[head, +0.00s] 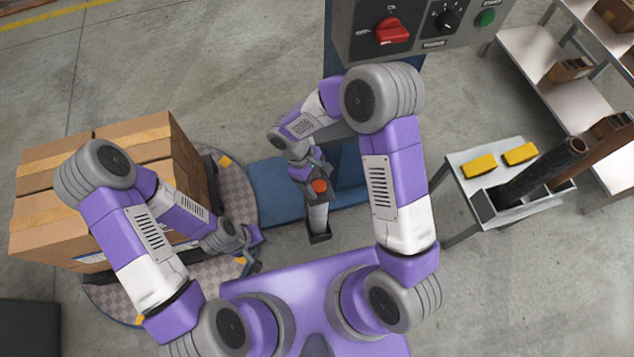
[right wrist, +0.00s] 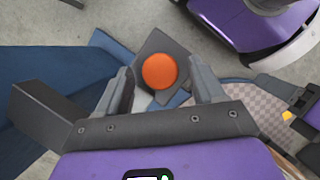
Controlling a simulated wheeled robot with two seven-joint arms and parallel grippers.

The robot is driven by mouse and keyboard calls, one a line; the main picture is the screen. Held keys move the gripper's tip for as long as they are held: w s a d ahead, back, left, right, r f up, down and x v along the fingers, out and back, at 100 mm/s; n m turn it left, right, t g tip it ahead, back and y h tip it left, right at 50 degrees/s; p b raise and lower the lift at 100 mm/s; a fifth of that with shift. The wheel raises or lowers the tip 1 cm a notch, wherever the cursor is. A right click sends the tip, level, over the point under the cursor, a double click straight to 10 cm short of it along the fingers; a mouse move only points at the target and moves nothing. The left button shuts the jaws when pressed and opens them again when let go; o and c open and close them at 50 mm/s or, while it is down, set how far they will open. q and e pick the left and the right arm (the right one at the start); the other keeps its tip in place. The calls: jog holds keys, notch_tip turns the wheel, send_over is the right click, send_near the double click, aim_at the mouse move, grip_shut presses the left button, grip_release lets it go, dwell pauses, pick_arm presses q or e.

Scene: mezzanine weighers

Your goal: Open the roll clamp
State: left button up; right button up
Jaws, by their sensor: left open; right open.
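An orange round knob (head: 320,186), which I take for the roll clamp, sits on a dark plate above a whitish roll (head: 318,215) beside the blue base. In the right wrist view the knob (right wrist: 160,71) lies between the fingertips of my right gripper (right wrist: 162,80), seen from above. My right gripper (head: 312,172) is open at the knob; I cannot tell whether a finger touches it. My left gripper (head: 252,245) is open and empty, low by the turntable's right edge.
Stacked cartons (head: 95,190) stand on the chequered turntable (head: 110,296) at left. A grey control panel (head: 430,28) with a red switch (head: 392,30) is at the top. A small table (head: 520,205) with yellow blocks stands at right.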

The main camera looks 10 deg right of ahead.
jog(key=shift+s+f, duration=0.1)
jog(key=shift+f, duration=0.15)
grip_shut()
jog(key=shift+r, duration=0.1)
